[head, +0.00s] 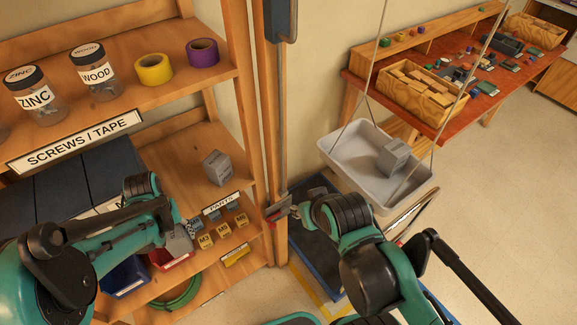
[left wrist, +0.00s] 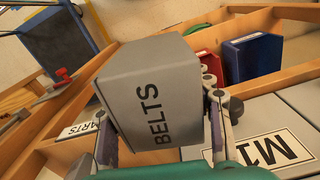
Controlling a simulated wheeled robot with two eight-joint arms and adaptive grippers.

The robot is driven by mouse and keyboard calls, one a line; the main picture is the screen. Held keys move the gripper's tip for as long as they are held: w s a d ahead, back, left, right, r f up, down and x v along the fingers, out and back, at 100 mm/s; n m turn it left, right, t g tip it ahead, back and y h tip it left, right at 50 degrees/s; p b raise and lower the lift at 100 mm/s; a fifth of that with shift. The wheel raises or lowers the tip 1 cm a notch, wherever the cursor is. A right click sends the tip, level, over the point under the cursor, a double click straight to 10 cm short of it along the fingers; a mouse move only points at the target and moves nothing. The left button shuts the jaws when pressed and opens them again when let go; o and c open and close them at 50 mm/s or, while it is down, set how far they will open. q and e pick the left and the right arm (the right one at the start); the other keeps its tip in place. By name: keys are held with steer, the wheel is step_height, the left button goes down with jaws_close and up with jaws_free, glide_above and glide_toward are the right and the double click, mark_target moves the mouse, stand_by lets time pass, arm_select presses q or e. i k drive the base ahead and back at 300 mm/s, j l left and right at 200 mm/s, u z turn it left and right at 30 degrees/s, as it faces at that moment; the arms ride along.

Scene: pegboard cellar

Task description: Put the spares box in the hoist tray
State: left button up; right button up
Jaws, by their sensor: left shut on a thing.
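My left gripper (head: 182,230) is shut on a grey box (left wrist: 152,95) marked BELTS, in front of the shelving; its fingers lie on either side of the box in the left wrist view. Another grey box (head: 216,168) stands on the middle shelf, its lettering too small to read. A third grey box (head: 394,157) sits in the pale hoist tray (head: 345,165), which hangs on cords at the right. I cannot tell which box is the spares box. My right gripper (head: 283,211) is at a red handle (head: 278,214) by the post; its jaw opening is unclear.
The wooden shelving (head: 200,140) carries jars and tape rolls above, with small M-labelled boxes (head: 223,232) below. A red-topped workbench (head: 480,80) with a crate of blocks (head: 425,92) stands behind the tray. Open floor (head: 500,220) lies at the right.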

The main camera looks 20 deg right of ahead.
mark_target(352, 153)
steer(key=z, duration=1.1)
steer(key=k, duration=0.05)
